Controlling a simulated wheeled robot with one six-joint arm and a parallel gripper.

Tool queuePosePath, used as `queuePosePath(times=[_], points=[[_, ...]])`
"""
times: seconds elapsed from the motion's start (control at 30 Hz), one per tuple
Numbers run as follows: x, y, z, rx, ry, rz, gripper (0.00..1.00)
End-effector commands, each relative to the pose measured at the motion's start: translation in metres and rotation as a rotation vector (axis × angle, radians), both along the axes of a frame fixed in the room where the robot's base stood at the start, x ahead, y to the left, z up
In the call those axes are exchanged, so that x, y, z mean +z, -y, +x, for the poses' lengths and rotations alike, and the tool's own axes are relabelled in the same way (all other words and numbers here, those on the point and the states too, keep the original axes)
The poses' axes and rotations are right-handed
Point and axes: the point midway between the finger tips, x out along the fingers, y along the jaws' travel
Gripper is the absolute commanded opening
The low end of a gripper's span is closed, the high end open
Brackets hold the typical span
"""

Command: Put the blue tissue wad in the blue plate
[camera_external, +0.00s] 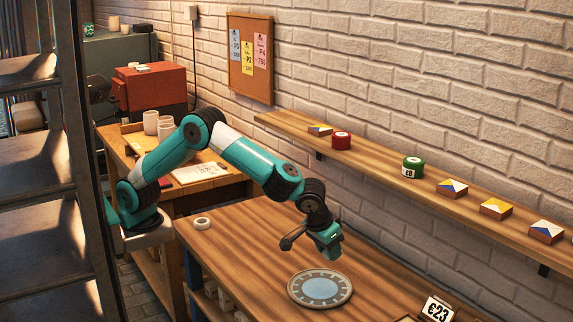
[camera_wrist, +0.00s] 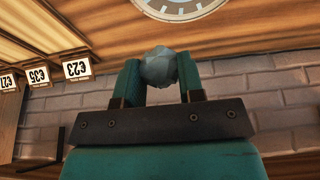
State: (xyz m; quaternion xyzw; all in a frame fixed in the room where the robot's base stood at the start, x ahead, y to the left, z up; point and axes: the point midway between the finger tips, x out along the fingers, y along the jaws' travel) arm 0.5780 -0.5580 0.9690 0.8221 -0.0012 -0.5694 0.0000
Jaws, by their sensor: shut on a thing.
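My gripper (camera_wrist: 160,80) is shut on a crumpled blue-grey tissue wad (camera_wrist: 158,66), held between the two teal fingers in the wrist view. In the external view my gripper (camera_external: 329,250) hangs over the wooden table, above and slightly behind the plate; the wad cannot be made out there. The blue plate (camera_external: 293,290) lies flat on the table, with a grey patterned rim and a pale blue centre. In the wrist view part of the plate (camera_wrist: 181,13) shows at the top edge, apart from the wad. No object shows on the visible part of the plate.
A white tape roll (camera_external: 203,223) lies at the table's left end. A price card marked 23 (camera_external: 437,309) stands at the front right. A wall shelf (camera_external: 380,166) with small boxes and tins runs behind the table. The table around the plate is clear.

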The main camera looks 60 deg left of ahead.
Motion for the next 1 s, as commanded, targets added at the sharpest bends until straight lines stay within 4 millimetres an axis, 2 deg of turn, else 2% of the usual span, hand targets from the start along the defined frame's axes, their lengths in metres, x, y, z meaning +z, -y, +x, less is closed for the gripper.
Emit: queuePosePath(times=[0.03, 0.1, 0.3, 0.53, 0.73, 1.0], points=[[-0.016, -0.001, 0.000, 0.001, -0.003, 0.005, 0.00], [-0.035, -0.001, 0.000, 0.002, -0.003, 0.005, 0.00], [-0.073, -0.001, 0.000, 0.001, -0.001, 0.001, 0.00], [-0.091, -0.001, 0.000, 0.003, -0.001, 0.001, 0.00], [-0.121, -0.001, 0.000, 0.001, -0.001, 0.001, 0.00], [-0.125, 0.000, 0.000, 0.003, 0.000, -0.001, 0.00]])
